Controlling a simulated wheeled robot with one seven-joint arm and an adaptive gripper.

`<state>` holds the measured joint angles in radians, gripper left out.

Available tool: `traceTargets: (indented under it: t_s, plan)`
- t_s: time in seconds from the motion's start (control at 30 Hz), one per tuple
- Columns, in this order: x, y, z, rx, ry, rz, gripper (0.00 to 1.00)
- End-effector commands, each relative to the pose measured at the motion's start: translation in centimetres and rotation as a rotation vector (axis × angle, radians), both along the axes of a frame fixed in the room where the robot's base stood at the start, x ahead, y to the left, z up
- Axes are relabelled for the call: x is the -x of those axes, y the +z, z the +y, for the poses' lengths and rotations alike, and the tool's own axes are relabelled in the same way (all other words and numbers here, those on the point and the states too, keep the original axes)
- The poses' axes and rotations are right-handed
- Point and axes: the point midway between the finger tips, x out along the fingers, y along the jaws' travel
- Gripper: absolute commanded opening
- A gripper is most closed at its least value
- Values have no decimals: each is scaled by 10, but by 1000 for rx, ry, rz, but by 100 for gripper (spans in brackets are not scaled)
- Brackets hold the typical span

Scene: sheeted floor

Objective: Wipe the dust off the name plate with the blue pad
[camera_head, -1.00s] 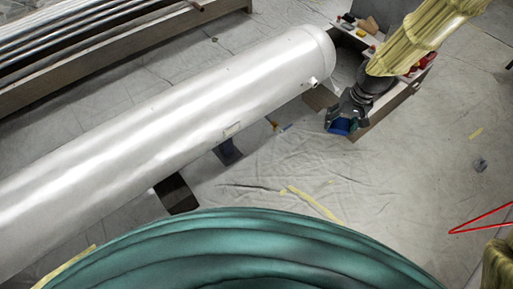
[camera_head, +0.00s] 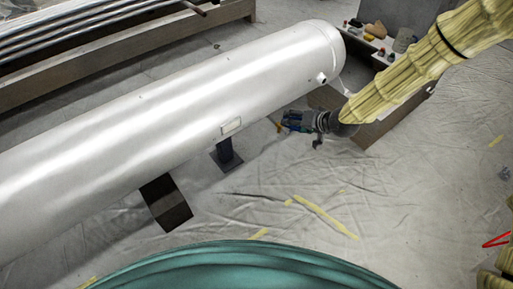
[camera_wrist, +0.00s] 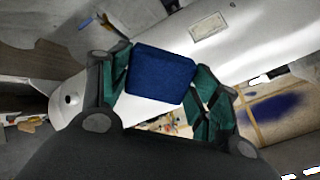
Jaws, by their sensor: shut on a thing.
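The name plate (camera_head: 231,127) is a small pale rectangle on the side of a large silver tank (camera_head: 150,110). In the wrist view the name plate (camera_wrist: 209,27) shows at the top right, with a dull, speckled face. My gripper (camera_head: 289,121) is right of the plate, beside the tank and apart from it. In the wrist view my gripper (camera_wrist: 160,80) is shut on the blue pad (camera_wrist: 161,75), which sits between the two green-lined fingers. In the head view the pad is small and mostly hidden by the fingers.
A low grey bench (camera_head: 372,58) with several small items stands behind my arm at the tank's right end. Dark supports (camera_head: 165,203) stand under the tank. The sheeted floor (camera_head: 330,190) in front is mostly clear, with yellow tape strips (camera_head: 325,215).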

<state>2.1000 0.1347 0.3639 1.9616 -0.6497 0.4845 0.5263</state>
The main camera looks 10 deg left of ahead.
Motion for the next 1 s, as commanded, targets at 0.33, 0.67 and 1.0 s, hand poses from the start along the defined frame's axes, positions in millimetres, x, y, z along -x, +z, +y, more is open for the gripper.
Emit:
traceTargets:
  t_s: [0.33,0.67,1.0]
  plan:
    - [-10,-65,55,-208,3,-164,43]
    - [-13,-106,99,-376,5,-297,43]
    - [-10,-139,133,-504,8,-397,43]
